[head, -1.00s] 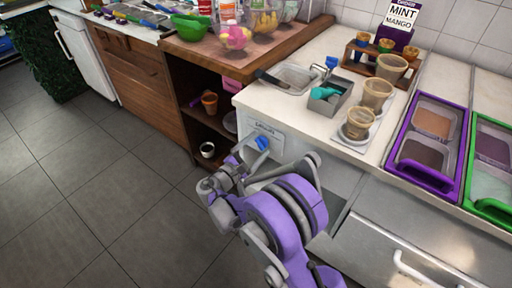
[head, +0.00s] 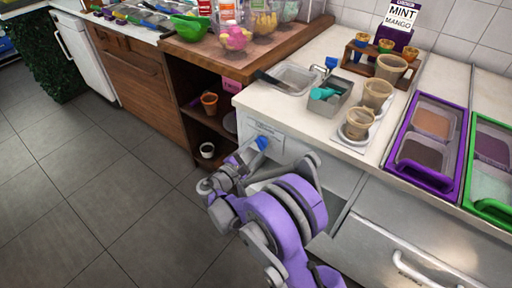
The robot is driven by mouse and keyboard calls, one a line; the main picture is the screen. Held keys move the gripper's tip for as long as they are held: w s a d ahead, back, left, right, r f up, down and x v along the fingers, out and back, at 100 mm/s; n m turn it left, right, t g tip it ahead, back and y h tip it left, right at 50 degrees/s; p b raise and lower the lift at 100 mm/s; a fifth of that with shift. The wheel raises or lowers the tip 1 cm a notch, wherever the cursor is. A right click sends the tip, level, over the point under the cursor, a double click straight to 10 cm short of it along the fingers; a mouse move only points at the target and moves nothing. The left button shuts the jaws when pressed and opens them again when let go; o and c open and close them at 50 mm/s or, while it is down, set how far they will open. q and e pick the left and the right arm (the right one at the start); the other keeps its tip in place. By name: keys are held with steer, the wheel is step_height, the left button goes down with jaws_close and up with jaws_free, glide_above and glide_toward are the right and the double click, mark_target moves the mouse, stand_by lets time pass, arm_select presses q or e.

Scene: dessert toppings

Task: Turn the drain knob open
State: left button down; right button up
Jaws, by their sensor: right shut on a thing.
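The blue drain knob (head: 262,142) sits on the white front panel of the counter, beside a label that is partly hidden. The fingertips are small and partly hidden by the wrist and the knob, so the exact grip is hard to see. My left gripper is not in view.
A counter sink (head: 290,66) with a tap is above the knob. A metal container (head: 330,108) and several cups stand on the countertop. An open wooden shelf (head: 180,78) is to the left. Grey floor (head: 90,190) is clear at the left.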

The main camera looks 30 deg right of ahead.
steer(key=m, duration=0.9)
steer(key=shift+w+r+p, duration=0.1)
steer(key=shift+r+p, duration=0.15)
steer(key=shift+p, duration=0.1)
steer(key=m, duration=0.4)
steer(key=shift+r+m, duration=0.1)
steer(key=shift+m, duration=0.2)
steer(key=shift+m+p, duration=0.45)
steer(key=shift+m, duration=1.45)
steer(key=o, duration=1.4)
steer(key=shift+c, duration=0.2)
